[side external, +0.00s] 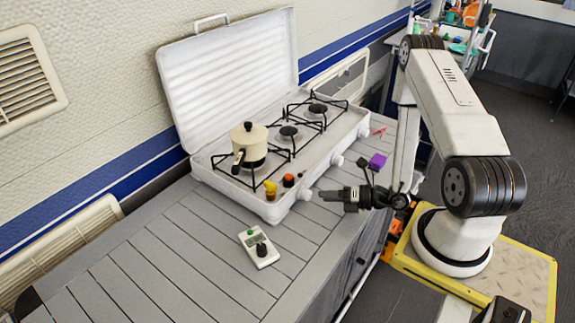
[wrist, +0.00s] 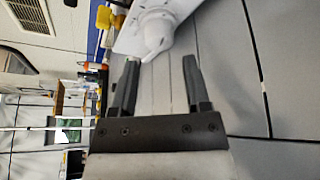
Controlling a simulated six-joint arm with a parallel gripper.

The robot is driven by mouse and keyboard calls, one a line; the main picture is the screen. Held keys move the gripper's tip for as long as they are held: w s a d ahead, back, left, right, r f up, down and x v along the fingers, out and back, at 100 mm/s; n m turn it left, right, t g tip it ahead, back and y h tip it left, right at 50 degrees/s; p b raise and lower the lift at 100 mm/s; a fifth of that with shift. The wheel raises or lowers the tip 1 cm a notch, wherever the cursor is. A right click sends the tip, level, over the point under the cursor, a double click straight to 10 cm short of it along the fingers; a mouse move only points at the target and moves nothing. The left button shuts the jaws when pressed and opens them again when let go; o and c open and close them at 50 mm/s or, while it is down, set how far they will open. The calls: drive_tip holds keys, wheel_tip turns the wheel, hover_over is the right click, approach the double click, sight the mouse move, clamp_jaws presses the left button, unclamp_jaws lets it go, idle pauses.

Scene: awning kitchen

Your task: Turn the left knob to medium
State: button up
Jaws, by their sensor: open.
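The white camping stove (side external: 235,185) stands on the grey slatted counter with its lid up. Its left knob (side external: 305,195) is white and sticks out from the front panel at the near left end. Two more white knobs, the middle one (side external: 337,160) and the right one (side external: 363,131), sit further along the panel. My gripper (side external: 322,196) is level with the left knob, close in front of it. In the wrist view a white knob (wrist: 155,28) shows just beyond the two open fingertips (wrist: 160,62), roughly between them. Nothing is held. I cannot tell the knob's setting.
A cream pot (side external: 249,140) sits on the left burner. A white device with a dark knob (side external: 258,247) and a purple cube (side external: 377,160) are on the counter.

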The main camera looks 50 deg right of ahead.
sight(310, 196)
drive_tip(key=shift+x, duration=2.1)
clamp_jaws()
